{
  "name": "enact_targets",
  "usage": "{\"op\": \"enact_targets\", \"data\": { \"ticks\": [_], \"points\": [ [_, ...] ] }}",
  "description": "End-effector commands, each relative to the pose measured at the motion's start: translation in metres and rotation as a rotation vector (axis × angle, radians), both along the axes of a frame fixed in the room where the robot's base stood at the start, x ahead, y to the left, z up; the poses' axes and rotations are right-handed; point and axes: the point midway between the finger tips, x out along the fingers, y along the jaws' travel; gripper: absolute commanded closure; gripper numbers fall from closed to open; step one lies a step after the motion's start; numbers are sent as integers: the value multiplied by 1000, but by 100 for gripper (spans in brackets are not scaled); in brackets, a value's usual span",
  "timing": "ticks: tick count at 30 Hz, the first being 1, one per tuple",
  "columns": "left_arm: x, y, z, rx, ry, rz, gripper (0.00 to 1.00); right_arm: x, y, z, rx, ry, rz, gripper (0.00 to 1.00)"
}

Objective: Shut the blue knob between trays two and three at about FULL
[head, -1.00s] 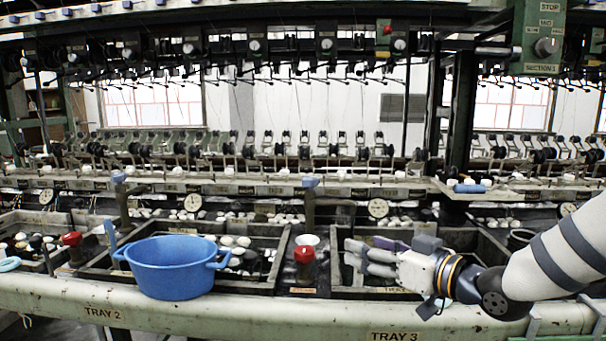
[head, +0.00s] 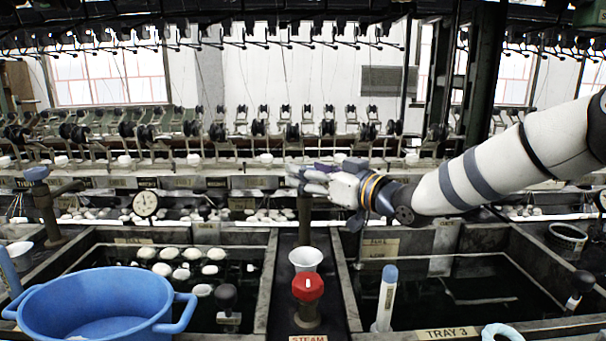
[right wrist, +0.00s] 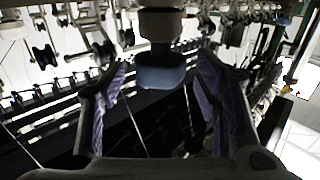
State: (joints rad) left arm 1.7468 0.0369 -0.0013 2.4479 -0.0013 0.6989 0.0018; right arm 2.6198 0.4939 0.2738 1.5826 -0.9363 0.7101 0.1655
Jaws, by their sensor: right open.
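The blue knob between trays two and three sits on top of a dark upright pipe (head: 305,220). In the head view my right gripper (head: 300,176) covers the knob. In the right wrist view the blue knob (right wrist: 162,72) shows between the two open, purple-padded fingers, apart from both. The wrist view looks turned over, with the knob's stem above it. Tray three (head: 530,285) is the dark water basin on the right; tray two (head: 262,290) is on the left. No FULL marking is readable at the knob. My left gripper is not in view.
A red steam knob (head: 307,287) and a white cup (head: 305,258) stand in front of the pipe. A blue tub (head: 95,300) is at front left. Another blue knob (head: 37,173) tops the left pipe.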

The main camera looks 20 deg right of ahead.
Motion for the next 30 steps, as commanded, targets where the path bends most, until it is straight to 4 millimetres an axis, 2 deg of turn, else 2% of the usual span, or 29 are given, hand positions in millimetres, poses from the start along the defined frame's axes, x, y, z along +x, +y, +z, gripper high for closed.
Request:
{"op": "enact_targets", "data": {
  "ticks": [4,12,18,19,30],
  "points": [
    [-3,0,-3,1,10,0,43,13,7,-1,-1,0,0,43],
    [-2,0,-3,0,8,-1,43,15,8,2,0,-3,0,43],
    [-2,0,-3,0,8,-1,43,15,8,2,0,-2,0,88],
    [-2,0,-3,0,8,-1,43,15,8,2,0,-2,0,92],
    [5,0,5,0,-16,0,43,14,9,6,-3,-6,-52,92]
  ]
}}
